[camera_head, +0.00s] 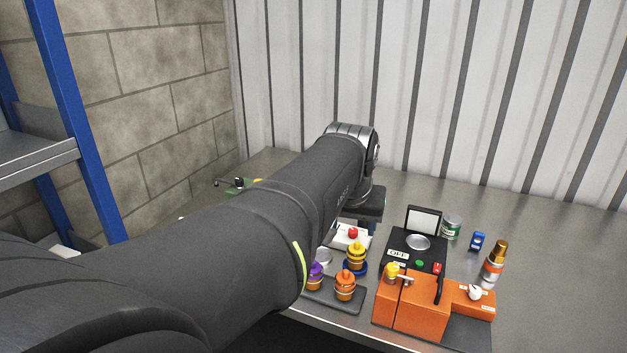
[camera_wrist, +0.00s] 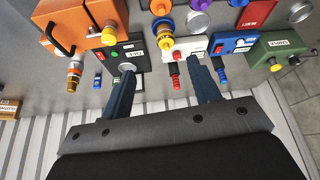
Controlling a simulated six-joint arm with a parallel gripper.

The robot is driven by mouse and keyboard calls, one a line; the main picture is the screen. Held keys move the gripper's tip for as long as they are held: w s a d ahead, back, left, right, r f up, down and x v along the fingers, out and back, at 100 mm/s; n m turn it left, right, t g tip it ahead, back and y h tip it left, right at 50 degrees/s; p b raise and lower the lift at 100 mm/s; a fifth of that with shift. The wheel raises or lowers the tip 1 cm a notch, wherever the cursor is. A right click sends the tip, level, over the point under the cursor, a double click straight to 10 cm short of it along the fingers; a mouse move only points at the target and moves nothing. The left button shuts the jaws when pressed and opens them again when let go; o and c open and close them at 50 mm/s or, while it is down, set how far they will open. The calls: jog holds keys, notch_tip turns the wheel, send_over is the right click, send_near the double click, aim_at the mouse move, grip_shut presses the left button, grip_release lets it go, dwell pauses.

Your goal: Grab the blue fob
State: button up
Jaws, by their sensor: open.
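A small blue fob (camera_head: 477,241) stands on the grey bench at the right, between a green-labelled can and a bronze-capped bottle. It also shows in the wrist view (camera_wrist: 97,80) as a small blue shape, outside and left of the left finger. My gripper (camera_wrist: 160,68) is open, with nothing between its two blue-grey fingers. In the head view my gripper (camera_head: 364,205) is above the bench, left of the fob and clearly apart from it. My arm hides part of it, and the fingertips are hard to make out there.
A black box with a raised lid (camera_head: 416,249), the can (camera_head: 452,227), the bottle (camera_head: 494,262) and an orange machine (camera_head: 412,306) surround the fob's near and left sides. Stacked coloured pieces (camera_head: 345,285) stand at the front. The bench is clear at far right; a corrugated wall (camera_head: 440,90) rises behind.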

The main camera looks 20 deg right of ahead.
jog(key=w+d+r+m, duration=0.1)
jog(key=w+d, duration=0.3)
jog(key=d, duration=0.8)
jog(key=m+g, duration=0.1)
jog(key=m, duration=0.1)
send_over(480, 233)
jog(key=s+a, duration=0.4)
jog(key=a, duration=0.1)
notch_tip(480, 233, down, 8)
jog(key=shift+h, duration=0.3)
jog(key=x, duration=1.1)
jog(key=shift+s, duration=0.15)
jog(key=shift+x, duration=3)
jog(key=shift+r, duration=0.1)
jog(key=c, duration=1)
jog(key=shift+c, duration=0.2)
notch_tip(480, 233, up, 10)
